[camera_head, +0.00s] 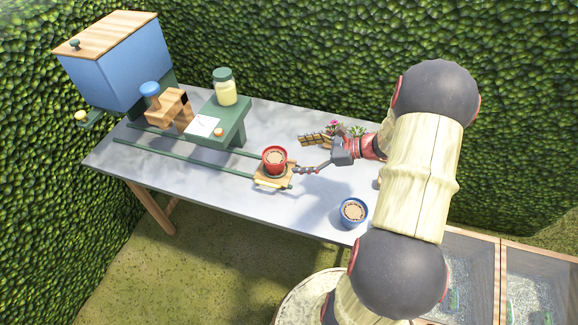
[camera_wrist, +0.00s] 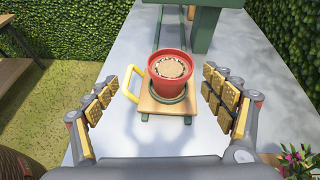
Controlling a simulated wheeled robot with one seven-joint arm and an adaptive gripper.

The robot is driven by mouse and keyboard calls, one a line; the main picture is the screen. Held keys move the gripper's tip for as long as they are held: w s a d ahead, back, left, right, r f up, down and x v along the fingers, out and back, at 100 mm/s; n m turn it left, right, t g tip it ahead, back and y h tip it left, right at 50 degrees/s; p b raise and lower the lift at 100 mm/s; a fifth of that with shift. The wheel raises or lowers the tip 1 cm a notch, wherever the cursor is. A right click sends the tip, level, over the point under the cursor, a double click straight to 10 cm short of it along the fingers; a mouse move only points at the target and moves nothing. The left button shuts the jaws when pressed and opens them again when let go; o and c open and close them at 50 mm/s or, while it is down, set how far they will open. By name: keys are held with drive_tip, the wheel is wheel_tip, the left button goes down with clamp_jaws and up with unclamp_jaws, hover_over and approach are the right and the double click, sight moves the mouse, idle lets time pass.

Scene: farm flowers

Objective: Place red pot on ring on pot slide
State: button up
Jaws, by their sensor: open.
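The red pot (camera_head: 274,160), filled with brown soil, stands upright on the wooden pot slide (camera_head: 270,183) at the end of the green rails. In the wrist view the red pot (camera_wrist: 171,80) sits over the dark green ring (camera_wrist: 164,106) on the slide board (camera_wrist: 150,102); the pot's base hides part of the ring. A yellow handle (camera_wrist: 131,84) is on the slide's left side. My gripper (camera_head: 308,155) is open just right of the pot. In the wrist view its padded fingers (camera_wrist: 164,97) are spread to either side, apart from the pot.
A blue pot (camera_head: 353,212) with soil stands near the table's front edge. A green shelf (camera_head: 217,118) holds a jar (camera_head: 225,87) and a card. A blue hopper (camera_head: 122,65) stands at the back left. Pink flowers (camera_head: 336,126) are behind my gripper.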

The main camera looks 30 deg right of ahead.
drive_tip(key=s+a+r+n+g+h, duration=0.1)
drive_tip(key=s+a+r+n+g, duration=0.2)
drive_tip(key=a+r+n, duration=0.4)
drive_tip(key=s+a+r+n+g+h, duration=0.1)
drive_tip(key=s+a+r+n+g, duration=0.3)
drive_tip(key=a, duration=0.6)
drive_tip(key=s+a+r+n+t+h, duration=0.1)
drive_tip(key=s+a+r+n+h, duration=0.1)
drive_tip(key=s+r+n, duration=0.3)
drive_tip(key=s+a+r+n+t+h, duration=0.2)
drive_tip(key=s+r+n+h, duration=0.2)
drive_tip(key=s+n, duration=0.3)
drive_tip(key=shift+a+r+n+h, duration=0.3)
drive_tip(key=shift+r+n, duration=0.15)
drive_tip(key=shift+n, duration=1.55)
